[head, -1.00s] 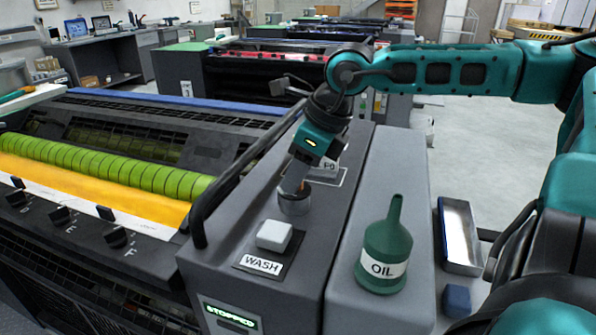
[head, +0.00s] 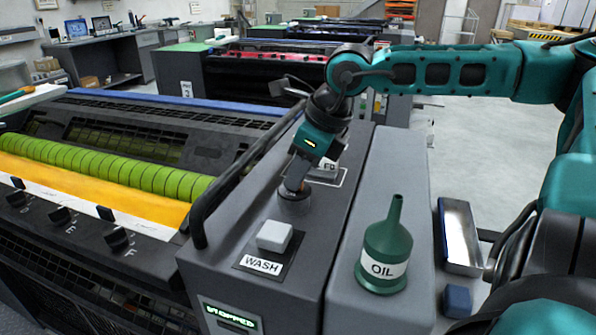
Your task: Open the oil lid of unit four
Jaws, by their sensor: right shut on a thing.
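The near press unit (head: 228,235) has a dark grey end housing with a small round oil lid (head: 294,207) on its top. My right gripper (head: 294,188) comes down on this lid from above, tilted, and is shut on it. The fingers hide much of the lid, and I cannot tell whether it has turned or lifted. A white label (head: 326,172) behind the gripper is partly covered. My left gripper is not in view.
A white button (head: 274,236) above a WASH label stands just in front of the lid. A green OIL can (head: 385,255) stands on the grey side cabinet (head: 350,295). A metal tray (head: 459,235) and a blue block (head: 457,300) lie to its right. A black rail (head: 240,175) runs left of the lid.

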